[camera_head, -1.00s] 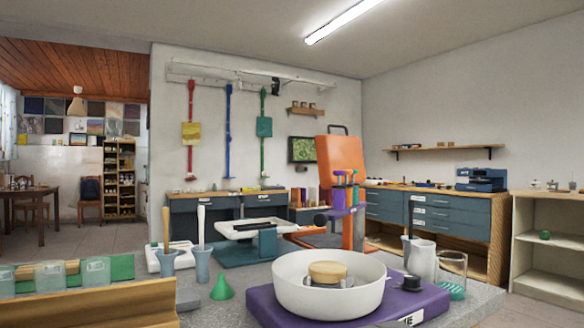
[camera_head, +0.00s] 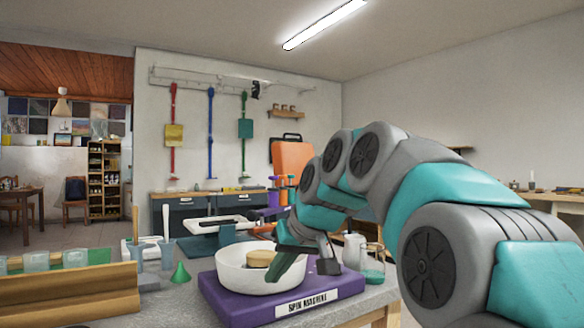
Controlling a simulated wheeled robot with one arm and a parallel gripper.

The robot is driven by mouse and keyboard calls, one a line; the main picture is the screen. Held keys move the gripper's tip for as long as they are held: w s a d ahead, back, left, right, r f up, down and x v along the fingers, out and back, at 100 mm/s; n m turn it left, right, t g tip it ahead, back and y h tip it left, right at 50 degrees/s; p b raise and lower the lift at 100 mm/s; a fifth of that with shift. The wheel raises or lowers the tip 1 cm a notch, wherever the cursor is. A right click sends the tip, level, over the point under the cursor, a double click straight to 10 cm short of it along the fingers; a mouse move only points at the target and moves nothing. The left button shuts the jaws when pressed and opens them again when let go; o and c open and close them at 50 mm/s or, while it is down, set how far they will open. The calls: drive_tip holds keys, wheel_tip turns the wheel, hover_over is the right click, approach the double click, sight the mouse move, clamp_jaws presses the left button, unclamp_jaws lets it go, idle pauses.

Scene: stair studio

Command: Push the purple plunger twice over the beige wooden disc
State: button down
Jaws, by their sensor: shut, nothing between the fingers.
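The beige wooden disc (camera_head: 260,257) sits in the middle of a white round bowl (camera_head: 232,277) on a purple base (camera_head: 236,311) with a label at its front. My arm reaches in from the right. My gripper (camera_head: 280,272) is shut and empty, low at the bowl; it overlaps the disc's right side in the picture. I cannot tell whether it touches the disc or bowl. Purple plungers stand in a rack behind the bowl; one purple part (camera_head: 273,198) shows left of my arm. My arm hides the rest of the rack.
A wooden rack (camera_head: 75,308) lies front left.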

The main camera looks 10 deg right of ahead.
drive_tip(key=w+d+r+t, duration=0.2)
drive_tip(key=r, duration=0.6)
drive_tip(key=w+d+r+n+t, duration=0.1)
drive_tip(key=w+d+r+t, duration=0.1)
drive_tip(key=r, duration=0.7)
drive_tip(key=w+d+r+n+t+y, duration=0.1)
drive_tip(key=w+d+r+t, duration=0.1)
drive_tip(key=r, duration=0.6)
drive_tip(key=shift+w+d+r+t, duration=0.35)
drive_tip(key=shift+w+t, duration=0.25)
drive_tip(key=shift+w, duration=0.25)
hover_over(273, 184)
drive_tip(key=s+d, duration=0.1)
drive_tip(key=s, duration=0.1)
wheel_tip(273, 184, down, 5)
drive_tip(key=shift+w+f+b, duration=0.1)
drive_tip(key=shift+f+b, duration=0.45)
drive_tip(key=shift+f, duration=0.35)
